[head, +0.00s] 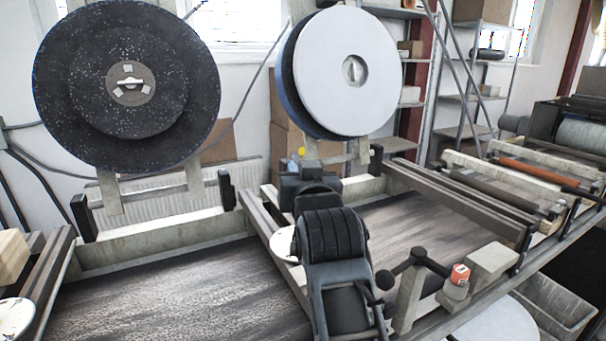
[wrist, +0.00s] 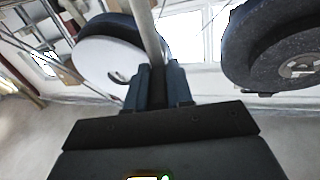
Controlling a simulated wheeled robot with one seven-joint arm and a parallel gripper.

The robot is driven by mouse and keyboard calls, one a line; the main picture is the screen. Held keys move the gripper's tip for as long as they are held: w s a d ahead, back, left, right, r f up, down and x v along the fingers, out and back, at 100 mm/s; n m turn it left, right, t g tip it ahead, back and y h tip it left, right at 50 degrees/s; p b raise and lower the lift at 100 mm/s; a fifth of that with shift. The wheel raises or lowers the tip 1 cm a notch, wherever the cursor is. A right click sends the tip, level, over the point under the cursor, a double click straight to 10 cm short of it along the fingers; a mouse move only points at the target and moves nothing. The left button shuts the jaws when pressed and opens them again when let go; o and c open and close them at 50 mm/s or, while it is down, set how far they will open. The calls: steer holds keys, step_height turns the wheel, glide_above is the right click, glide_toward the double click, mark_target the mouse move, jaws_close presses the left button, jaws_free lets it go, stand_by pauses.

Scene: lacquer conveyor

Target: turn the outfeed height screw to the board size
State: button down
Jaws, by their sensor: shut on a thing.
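My gripper (wrist: 158,84) is shut on a pale, narrow rod (wrist: 146,28) that runs out from between its fingers in the wrist view. I cannot tell what this rod belongs to. In the head view my gripper (head: 306,176) is in front of the white roll's stand, with its fingertips largely hidden. A black crank handle (head: 418,257) stands on the conveyor's near rail at the right, well apart from my gripper. A small orange-red block with a pale mark (head: 460,274) sits beside it. I cannot tell which part is the outfeed height screw.
A dark speckled roll (head: 60,90) and a white roll (head: 320,50) stand behind the conveyor. Dark wood-grain boards (head: 190,290) lie along it. White round discs are at the left edge (head: 14,314) and beside my arm (head: 284,242). A grey bin (head: 560,300) is at the lower right.

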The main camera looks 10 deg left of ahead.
steer(key=m+h+b, duration=0.2)
steer(key=h+b, duration=0.1)
steer(key=b, duration=0.1)
steer(key=a+m+h+b, duration=0.1)
steer(key=m+h+b, duration=0.1)
steer(key=b, duration=0.3)
steer(key=m+h+b, duration=0.2)
steer(key=h+b, duration=0.2)
steer(key=shift+a+f, duration=0.15)
steer(key=shift+f, duration=0.1)
steer(key=shift+r+m+h+b, duration=0.15)
steer(key=shift+m+h+b, duration=0.25)
steer(key=shift+h+b, duration=0.3)
steer(key=c, duration=1)
jaws_free()
steer(key=shift+s, duration=0.1)
steer(key=b+v, duration=0.1)
steer(key=v, duration=0.6)
steer(key=shift+s+a, duration=0.1)
steer(key=shift+s, duration=0.2)
